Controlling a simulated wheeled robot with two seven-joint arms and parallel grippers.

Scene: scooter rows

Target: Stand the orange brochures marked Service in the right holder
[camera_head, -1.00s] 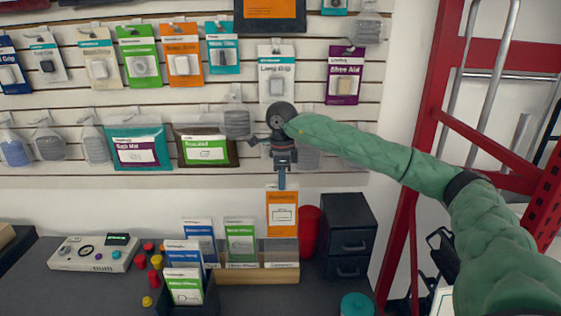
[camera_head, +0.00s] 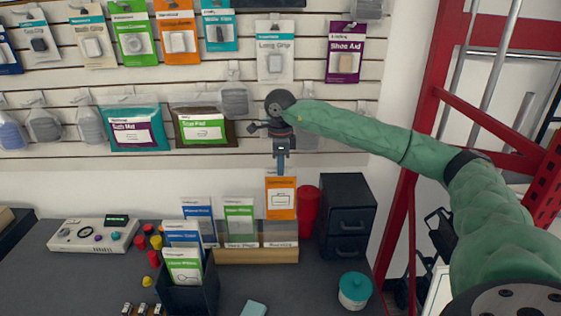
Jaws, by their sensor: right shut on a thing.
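My right gripper (camera_head: 280,172) is shut on the top edge of an orange brochure (camera_head: 281,199) and holds it upright, with the arm coming in from the right. The brochure's lower edge appears level with the top of the rightmost compartment of the wooden holder (camera_head: 256,257). I cannot tell whether that edge is inside it. The holder's left part has a blue brochure (camera_head: 198,211) and its middle a green one (camera_head: 239,217). No other brochure shows in the right compartment. The printing is too small to read surely. My left gripper is not in view.
A dark box (camera_head: 190,290) with blue and green brochures stands in front of the holder's left end. A red cylinder (camera_head: 308,212) and a black drawer unit (camera_head: 346,218) stand close on the right. A teal-lidded jar (camera_head: 355,289) sits in front. Packaged goods hang on the wall behind.

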